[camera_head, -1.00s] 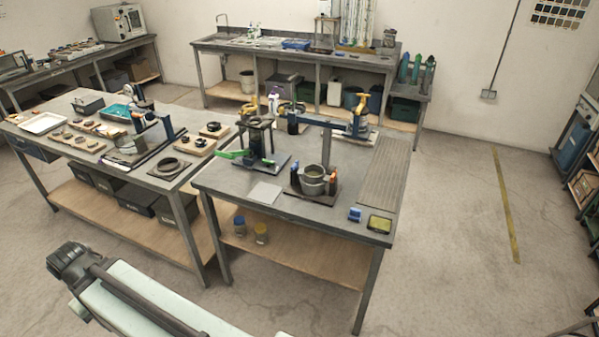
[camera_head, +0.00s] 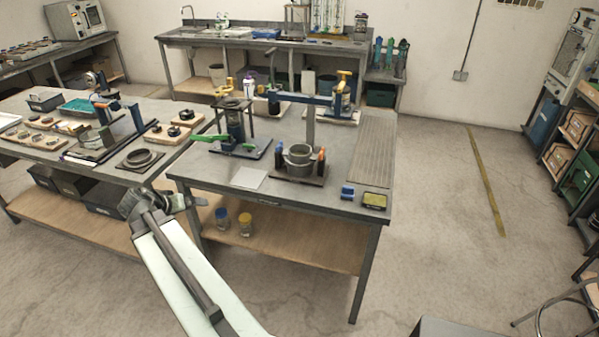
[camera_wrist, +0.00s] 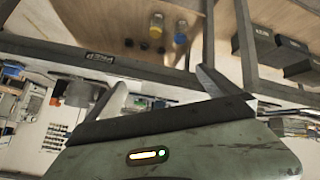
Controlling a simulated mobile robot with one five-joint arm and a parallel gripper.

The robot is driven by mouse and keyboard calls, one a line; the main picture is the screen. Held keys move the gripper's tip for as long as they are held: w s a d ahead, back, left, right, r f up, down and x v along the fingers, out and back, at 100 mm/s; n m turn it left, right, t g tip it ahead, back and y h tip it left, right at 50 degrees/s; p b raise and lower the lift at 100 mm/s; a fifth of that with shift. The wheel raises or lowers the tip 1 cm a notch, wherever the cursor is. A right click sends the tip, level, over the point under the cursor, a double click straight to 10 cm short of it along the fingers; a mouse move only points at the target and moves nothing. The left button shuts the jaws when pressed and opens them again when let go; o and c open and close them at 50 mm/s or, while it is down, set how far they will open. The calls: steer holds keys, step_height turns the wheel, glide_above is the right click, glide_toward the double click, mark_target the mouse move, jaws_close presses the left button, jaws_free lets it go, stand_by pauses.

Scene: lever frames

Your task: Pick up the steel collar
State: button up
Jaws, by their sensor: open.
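A flat dark ring (camera_head: 140,158) lies on a plate at the front right of the left table. I cannot tell for sure which of these is the steel collar. My gripper (camera_head: 160,203) is in front of the tables, near the gap between them, apart from both rings. In the wrist view my gripper (camera_wrist: 163,90) is open, with nothing between its fingers. Neither ring can be made out in that view.
The right table (camera_head: 330,198) has a front edge close to my arm. A lever press with green handles (camera_head: 235,140) and a blue-armed fixture (camera_head: 311,104) stand on it. Two jars (camera_head: 233,222) sit on its lower shelf. Floor (camera_head: 440,230) is clear to the right.

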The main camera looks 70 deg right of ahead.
steer(key=s+d+m+g+h+b, duration=0.1)
steer(key=s+d+m+h+b, duration=0.2)
steer(key=s+d, duration=0.5)
steer(key=s+d+m+g+h+b, duration=0.1)
steer(key=s+d+m+h+b, duration=0.2)
steer(key=d, duration=0.9)
steer(key=m+g+h+b, duration=0.1)
steer(key=m+h+b, duration=0.1)
steer(key=b, duration=0.1)
glide_toward(295, 157)
steer(key=d, duration=0.5)
steer(key=shift+s+d+f, duration=0.15)
steer(key=shift+s+d, duration=0.05)
steer(key=shift+s, duration=0.2)
steer(key=d, duration=0.8)
steer(key=shift+s+f+b, duration=0.25)
steer(key=shift+b, duration=0.15)
steer(key=shift+a, duration=0.15)
steer(key=c, duration=1.8)
steer(key=shift+c, duration=0.2)
steer(key=shift+r, duration=0.15)
